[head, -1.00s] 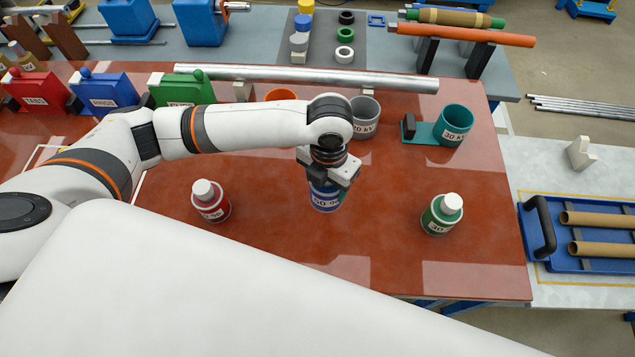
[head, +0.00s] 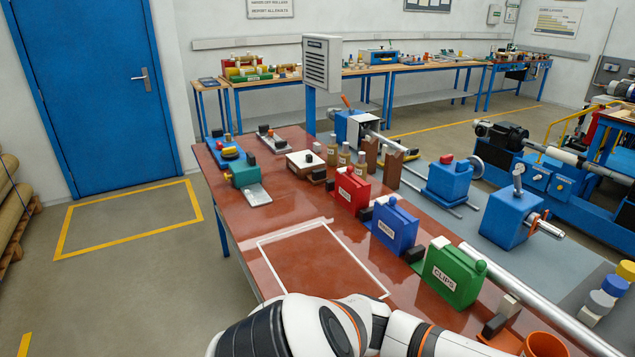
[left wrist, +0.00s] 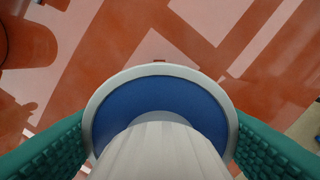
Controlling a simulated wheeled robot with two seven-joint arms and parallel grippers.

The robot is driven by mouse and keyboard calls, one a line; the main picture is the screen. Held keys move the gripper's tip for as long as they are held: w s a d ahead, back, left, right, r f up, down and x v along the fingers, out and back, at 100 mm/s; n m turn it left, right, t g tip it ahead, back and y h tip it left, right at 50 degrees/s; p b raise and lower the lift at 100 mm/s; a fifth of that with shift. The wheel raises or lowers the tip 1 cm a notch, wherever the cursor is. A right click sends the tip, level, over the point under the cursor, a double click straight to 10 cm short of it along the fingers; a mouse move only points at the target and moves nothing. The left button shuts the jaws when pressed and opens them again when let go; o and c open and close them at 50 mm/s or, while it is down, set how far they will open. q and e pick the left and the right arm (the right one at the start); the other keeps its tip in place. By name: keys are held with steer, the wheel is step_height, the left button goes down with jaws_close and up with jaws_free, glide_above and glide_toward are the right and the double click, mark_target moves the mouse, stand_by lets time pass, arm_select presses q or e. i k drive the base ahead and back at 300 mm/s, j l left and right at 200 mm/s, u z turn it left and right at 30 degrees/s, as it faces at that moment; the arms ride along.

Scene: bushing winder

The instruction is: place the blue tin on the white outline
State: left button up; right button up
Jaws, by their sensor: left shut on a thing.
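The blue tin (left wrist: 108,122) fills the lower middle of the left wrist view, with a pale rim and a white ribbed top. My left gripper (left wrist: 160,140) is shut on it, one green pad at each side. The tin's underside is hidden. In the head view my left arm shows only at the bottom edge; its gripper and the tin are out of that frame. The white outline (head: 357,259) is a square on the red-brown table, and the part inside it is bare. Its near corner runs behind my arm. My right gripper is not in view.
Along the outline's right side stand a green CLIPS box (head: 453,274), a blue box (head: 393,227) and a red box (head: 350,190). A long metal bar (head: 540,301) and an orange cup (head: 546,345) are at lower right. A teal fixture (head: 243,172) stands beyond the outline.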

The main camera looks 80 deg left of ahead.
mark_target(321, 273)
steer(key=k+j, duration=0.45)
steer(key=j, duration=0.2)
steer(key=k+j, duration=0.25)
steer(key=j, duration=0.6)
steer(key=k+j, duration=0.15)
steer(key=j, duration=1.5)
steer(key=i+j, duration=0.2)
